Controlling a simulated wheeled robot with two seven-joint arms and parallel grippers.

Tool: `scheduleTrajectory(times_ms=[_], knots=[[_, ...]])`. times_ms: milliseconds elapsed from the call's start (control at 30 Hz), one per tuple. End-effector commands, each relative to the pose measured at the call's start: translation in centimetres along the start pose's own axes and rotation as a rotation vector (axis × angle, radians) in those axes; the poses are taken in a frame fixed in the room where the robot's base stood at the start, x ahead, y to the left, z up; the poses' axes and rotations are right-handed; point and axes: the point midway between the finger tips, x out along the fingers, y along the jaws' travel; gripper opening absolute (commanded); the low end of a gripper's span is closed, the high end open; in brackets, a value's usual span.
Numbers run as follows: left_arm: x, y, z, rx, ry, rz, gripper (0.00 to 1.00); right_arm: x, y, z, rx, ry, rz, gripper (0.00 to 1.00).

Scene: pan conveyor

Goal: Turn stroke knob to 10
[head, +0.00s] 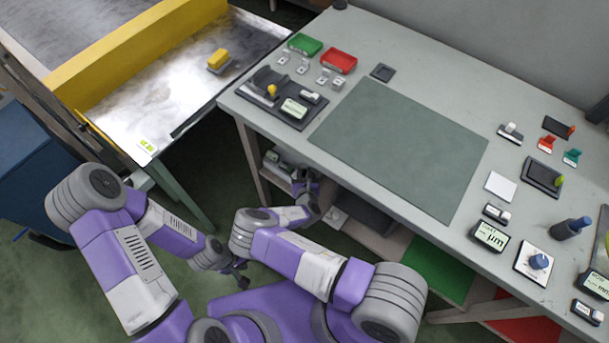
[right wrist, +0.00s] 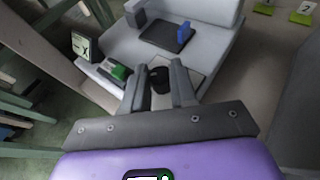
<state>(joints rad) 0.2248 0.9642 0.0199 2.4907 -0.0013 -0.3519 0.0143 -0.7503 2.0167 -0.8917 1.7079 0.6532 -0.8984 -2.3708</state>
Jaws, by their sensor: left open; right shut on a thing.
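In the right wrist view a dark round knob (right wrist: 160,77) sits on a pale plate between the two fingers of my right gripper (right wrist: 160,88). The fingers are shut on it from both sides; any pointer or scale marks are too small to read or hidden. In the head view my right gripper (head: 308,188) is at the lower shelf, below the table's front edge, its fingertips not clear. My left gripper (head: 240,272) is open and empty, low in front of the table. A blue knob on a white plate (head: 538,262) stands at the table's right.
Around the held knob are a grey housing with a blue switch (right wrist: 183,33), a small display (right wrist: 85,46) and a green-topped block (right wrist: 116,70). The table (head: 400,85) carries a green mat (head: 395,145), trays and several instruments. A conveyor (head: 150,80) stands at left.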

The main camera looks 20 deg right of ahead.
Motion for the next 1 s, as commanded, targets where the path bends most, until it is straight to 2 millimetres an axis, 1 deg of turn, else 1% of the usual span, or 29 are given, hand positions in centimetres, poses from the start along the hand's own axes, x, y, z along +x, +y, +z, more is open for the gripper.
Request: scheduleTrajectory(times_ms=[33,167,600,1000], knots=[[0.58,-0.22,-0.02,0.0,0.0,0.0,0.43,0.07,0.25,-0.23,0.011,-0.002,-0.021,0.0],[0.97,-0.37,-0.03,0.0,0.0,0.0,0.43,0.04,0.39,-0.18,0.039,-0.001,-0.089,0.0],[0.96,-0.36,-0.04,0.0,0.0,0.0,0.43,0.06,0.65,-0.1,0.13,0.004,-0.302,0.0],[0.96,-0.36,-0.04,0.0,0.0,0.0,0.43,0.11,0.72,-0.11,0.165,0.004,-0.394,0.0]])
